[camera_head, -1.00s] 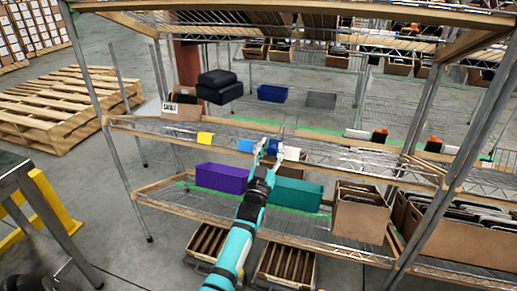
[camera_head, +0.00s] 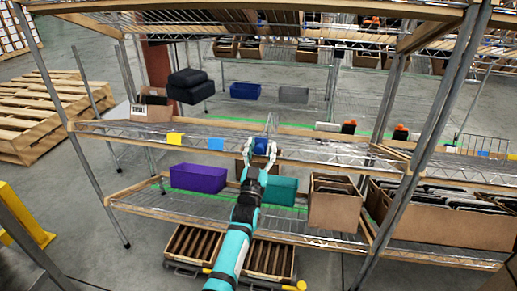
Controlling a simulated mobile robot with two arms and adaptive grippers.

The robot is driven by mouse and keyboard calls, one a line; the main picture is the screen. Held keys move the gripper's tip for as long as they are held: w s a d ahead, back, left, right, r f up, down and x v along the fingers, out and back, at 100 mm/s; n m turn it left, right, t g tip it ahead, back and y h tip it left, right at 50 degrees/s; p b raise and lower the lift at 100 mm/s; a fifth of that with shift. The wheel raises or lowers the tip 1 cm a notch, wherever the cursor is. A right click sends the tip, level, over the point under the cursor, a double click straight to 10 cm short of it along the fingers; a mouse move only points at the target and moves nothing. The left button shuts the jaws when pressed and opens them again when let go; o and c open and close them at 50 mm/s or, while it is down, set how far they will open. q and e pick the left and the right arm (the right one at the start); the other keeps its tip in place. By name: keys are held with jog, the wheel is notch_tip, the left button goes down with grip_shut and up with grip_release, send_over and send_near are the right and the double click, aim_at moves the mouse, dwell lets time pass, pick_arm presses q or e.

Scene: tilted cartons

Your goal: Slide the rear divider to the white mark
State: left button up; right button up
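My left gripper (camera_head: 260,149) is at the front edge of the middle wire shelf (camera_head: 330,152), its pale fingers spread apart. A small dark blue piece (camera_head: 260,146) shows between the fingers; I cannot tell whether they touch it. A thin upright wire divider (camera_head: 271,124) stands on the shelf just behind the gripper. I cannot tell it apart clearly from the wires behind, nor whether the blue piece belongs to it. I cannot make out a white mark for certain; the fingers may hide it. My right gripper is not in view.
A purple bin (camera_head: 198,178), a teal bin (camera_head: 281,190) and a carton (camera_head: 335,209) stand below. Black cases (camera_head: 190,87) are stacked at left. Metal posts (camera_head: 435,125) rise at right.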

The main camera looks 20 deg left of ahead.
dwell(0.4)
pick_arm(q)
jog(key=shift+s+f, duration=0.2)
jog(key=shift+s, duration=0.3)
jog(key=v, duration=1.1)
jog(key=shift+w+d, duration=0.1)
